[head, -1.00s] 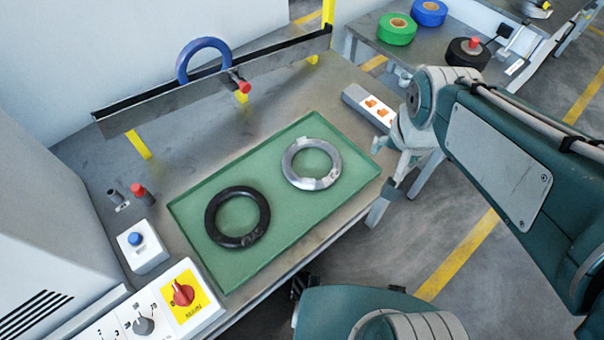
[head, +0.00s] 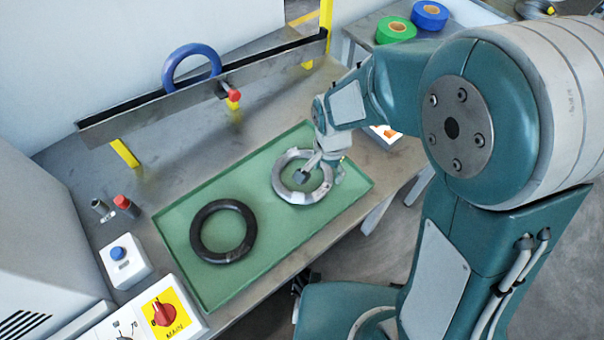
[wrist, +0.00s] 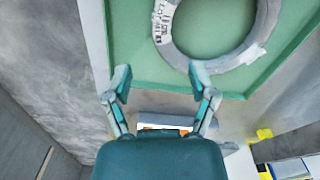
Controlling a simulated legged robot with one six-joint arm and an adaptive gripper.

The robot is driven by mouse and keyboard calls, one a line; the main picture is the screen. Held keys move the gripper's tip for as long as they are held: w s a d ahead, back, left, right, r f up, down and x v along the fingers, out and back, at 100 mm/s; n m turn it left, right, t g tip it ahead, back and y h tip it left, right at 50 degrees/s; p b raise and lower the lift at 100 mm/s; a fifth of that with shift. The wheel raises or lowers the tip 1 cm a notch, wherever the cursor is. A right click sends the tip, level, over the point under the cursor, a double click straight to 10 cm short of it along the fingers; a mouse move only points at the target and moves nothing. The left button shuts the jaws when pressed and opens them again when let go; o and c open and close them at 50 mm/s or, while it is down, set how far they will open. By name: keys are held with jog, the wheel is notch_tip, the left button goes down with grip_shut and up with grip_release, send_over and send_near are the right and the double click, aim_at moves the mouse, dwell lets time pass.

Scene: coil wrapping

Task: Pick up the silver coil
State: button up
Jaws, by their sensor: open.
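The silver coil (head: 287,192) lies flat on the right half of the green tray. It is a ring with white label patches, and it shows at the top of the wrist view (wrist: 176,40), partly cut off by the frame edge. My gripper (head: 320,174) is above the coil's right side in the head view and covers part of it. In the wrist view my gripper (wrist: 160,80) is open and empty, with its fingertips just short of the coil's near rim. A black coil (head: 203,247) lies on the left half of the tray (head: 183,274).
A blue ring (head: 170,75) stands at a metal rail (head: 155,110) behind the tray. Green (head: 394,31) and blue (head: 429,14) rolls sit on a second table. A control panel (head: 165,312) and a blue-button box (head: 122,258) stand at the left front.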

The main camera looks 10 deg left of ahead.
aim_at(323, 188)
jog(key=f, duration=0.8)
jog(key=shift+a+f, duration=0.25)
grip_shut()
